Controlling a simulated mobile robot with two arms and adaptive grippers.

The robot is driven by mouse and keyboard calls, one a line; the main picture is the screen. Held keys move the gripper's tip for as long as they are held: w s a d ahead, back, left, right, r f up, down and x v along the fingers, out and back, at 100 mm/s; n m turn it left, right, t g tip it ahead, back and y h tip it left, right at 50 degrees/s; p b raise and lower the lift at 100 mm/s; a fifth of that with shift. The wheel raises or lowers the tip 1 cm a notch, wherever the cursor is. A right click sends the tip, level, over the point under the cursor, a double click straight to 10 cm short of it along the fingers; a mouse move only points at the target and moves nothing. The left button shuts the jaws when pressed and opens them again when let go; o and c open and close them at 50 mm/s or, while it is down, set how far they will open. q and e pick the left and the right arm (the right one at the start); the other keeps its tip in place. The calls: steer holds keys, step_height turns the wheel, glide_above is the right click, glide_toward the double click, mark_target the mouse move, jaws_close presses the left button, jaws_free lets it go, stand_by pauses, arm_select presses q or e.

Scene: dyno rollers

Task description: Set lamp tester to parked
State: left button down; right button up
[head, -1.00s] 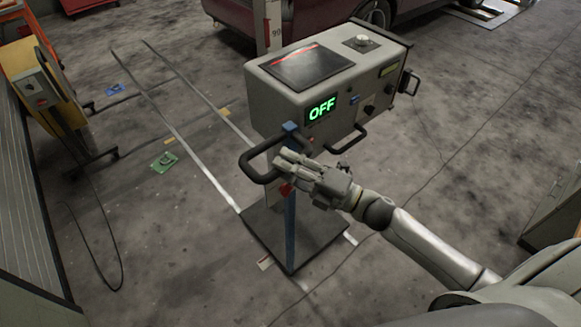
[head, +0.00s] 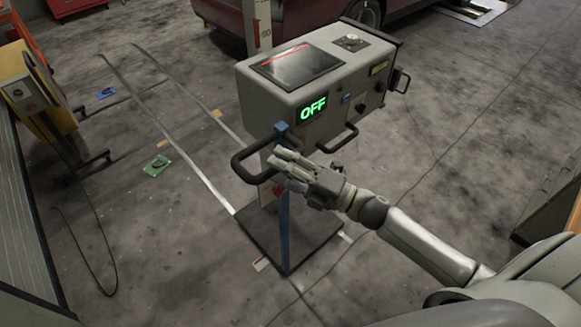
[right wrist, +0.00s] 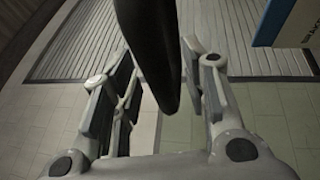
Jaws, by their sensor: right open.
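The lamp tester (head: 262,103) is a grey box on a post over a dark base plate (head: 315,240). Its display (head: 312,108) reads OFF in green. It has a black bar handle (head: 242,168) at its left front and other black handles on its right. My right gripper (head: 278,169) is at the handle's near right end, beside the blue upright (head: 284,225). In the right wrist view a dark bar, seemingly the handle (right wrist: 152,55), lies between the open fingers (right wrist: 160,95). I cannot tell whether they touch it. My left gripper is not in view.
Two pale rails (head: 170,135) run along the floor left of the tester. A yellow machine (head: 40,90) stands at the far left, with a cable on the floor. A dark red car (head: 300,18) is behind. The floor to the right is mostly clear.

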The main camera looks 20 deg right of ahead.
steer(key=v, duration=1.2)
steer(key=d+f+m+h, duration=0.4)
steer(key=f+m+h, duration=0.15)
steer(key=f, duration=0.55)
steer(key=d+f+m+h, duration=0.5)
steer(key=f+m, duration=0.2)
steer(key=f, duration=0.5)
steer(key=s+f+m+g+h, duration=0.1)
steer(key=s+f+m+g, duration=0.2)
steer(key=f, duration=0.5)
steer(key=s+f+m+g+h, duration=0.25)
steer(key=s+f, duration=0.35)
steer(key=f, duration=0.3)
steer(key=s+a+f+m+g, duration=0.3)
steer(key=s+f, duration=0.4)
steer(key=s, duration=0.5)
steer(key=s+a+f+m+g, duration=0.4)
steer(key=s+a+f+g, duration=0.1)
steer(key=s, duration=0.6)
step_height(320, 180, down, 3)
steer(key=shift+s+a+r, duration=0.15)
steer(key=shift+s+a, duration=0.2)
steer(key=shift+a, duration=0.4)
